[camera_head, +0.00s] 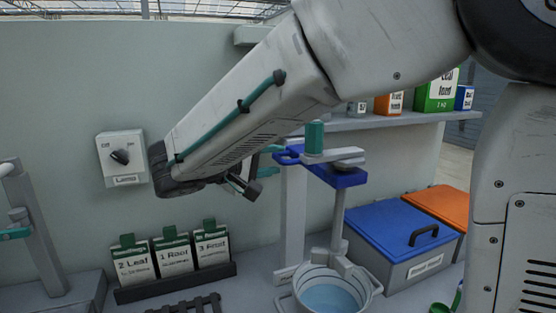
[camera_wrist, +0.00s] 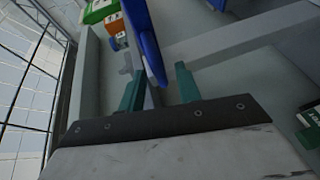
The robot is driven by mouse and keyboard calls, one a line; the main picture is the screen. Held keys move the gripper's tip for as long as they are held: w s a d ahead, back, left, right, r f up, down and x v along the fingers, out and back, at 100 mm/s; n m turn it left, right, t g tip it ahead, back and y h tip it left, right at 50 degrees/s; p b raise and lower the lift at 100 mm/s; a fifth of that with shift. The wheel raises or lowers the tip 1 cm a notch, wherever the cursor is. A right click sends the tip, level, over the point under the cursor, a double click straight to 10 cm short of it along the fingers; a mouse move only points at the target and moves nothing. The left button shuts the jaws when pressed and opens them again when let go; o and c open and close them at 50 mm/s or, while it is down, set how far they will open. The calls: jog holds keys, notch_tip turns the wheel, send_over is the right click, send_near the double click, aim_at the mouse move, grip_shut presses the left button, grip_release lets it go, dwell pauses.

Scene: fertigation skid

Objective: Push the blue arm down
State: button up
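The blue arm (camera_head: 345,178) is a flat bar on a pale post, above a bucket; it slopes slightly down to the right in the head view. In the wrist view the blue arm (camera_wrist: 143,35) runs from the top edge down to between my fingers. My gripper (camera_wrist: 158,74) is open, with teal fingers apart on either side of the bar's end; whether they touch it I cannot tell. In the head view my gripper (camera_head: 274,149) is at the bar's left end, partly hidden by my wrist.
A bucket (camera_head: 285,302) of bluish liquid stands under the bar. A green cylinder (camera_head: 315,137) rises above it. A blue-lidded box (camera_head: 398,233) is at right, a shelf (camera_head: 415,117) behind. A lamp switch (camera_head: 122,158) and labelled pouches (camera_head: 173,256) are at left.

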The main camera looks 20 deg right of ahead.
jog(key=shift+x, duration=1.1)
grip_shut()
notch_tip(320, 180, down, 18)
jog(key=shift+r, duration=0.2)
jog(key=shift+s, duration=0.1)
jog(key=shift+c, duration=0.5)
grip_release()
jog(key=shift+f, duration=0.1)
jog(key=shift+o, duration=0.5)
jog(key=shift+a, duration=0.1)
